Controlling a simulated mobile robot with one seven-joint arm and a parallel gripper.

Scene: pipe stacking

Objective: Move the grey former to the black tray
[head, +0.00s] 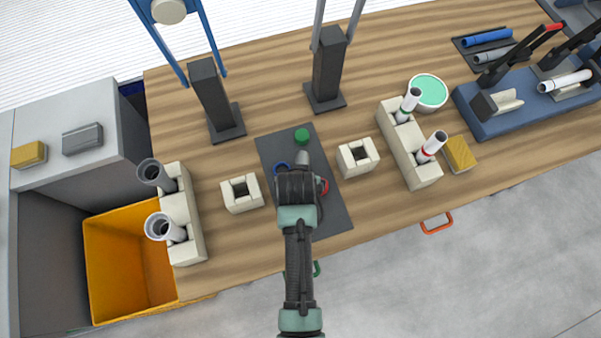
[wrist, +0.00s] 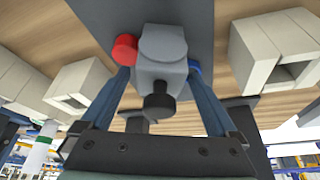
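A grey piece (wrist: 162,45) with a black knob, which I take for the grey former, is between the fingers of my gripper (wrist: 160,75) in the wrist view. In the head view its grey end (head: 302,158) shows just past my gripper (head: 300,168), over the dark mat. The fingers lie close along both sides of the piece; whether they press on it cannot be told. My arm hides most of it in the head view. A black tray (head: 462,43) lies at the back right with a blue tube (head: 487,37) and a grey tube (head: 494,54) in it.
On the dark mat (head: 335,208), a green piece (head: 302,135), a blue ring (head: 281,168) and a red piece (head: 324,186) surround my gripper. Cream blocks (head: 242,194) (head: 358,158) flank the mat. Black posts (head: 212,95) (head: 328,65) stand behind it. A blue fixture (head: 525,118) is at the right.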

